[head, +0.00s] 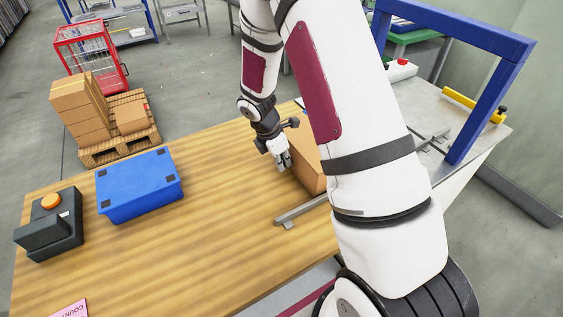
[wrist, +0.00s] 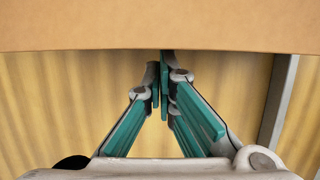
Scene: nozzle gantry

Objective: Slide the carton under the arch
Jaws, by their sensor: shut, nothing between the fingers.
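The brown cardboard carton (head: 309,167) lies on the wooden table, partly hidden behind my arm in the head view. In the wrist view the carton (wrist: 160,25) fills the top edge. My gripper (head: 284,162) is shut and empty at the carton's left side, low over the table. In the wrist view the fingertips (wrist: 162,70) meet close to the carton's lower edge; I cannot tell whether they touch it. The blue arch (head: 462,100) stands at the right over a grey surface, its near post in full view. My arm hides part of the space between carton and arch.
A grey guide rail (head: 300,210) lies by the carton's near side; it also shows in the wrist view (wrist: 279,100). A blue bin (head: 140,187) and a dark box with an orange button (head: 52,222) stand at the left. The table's middle is clear.

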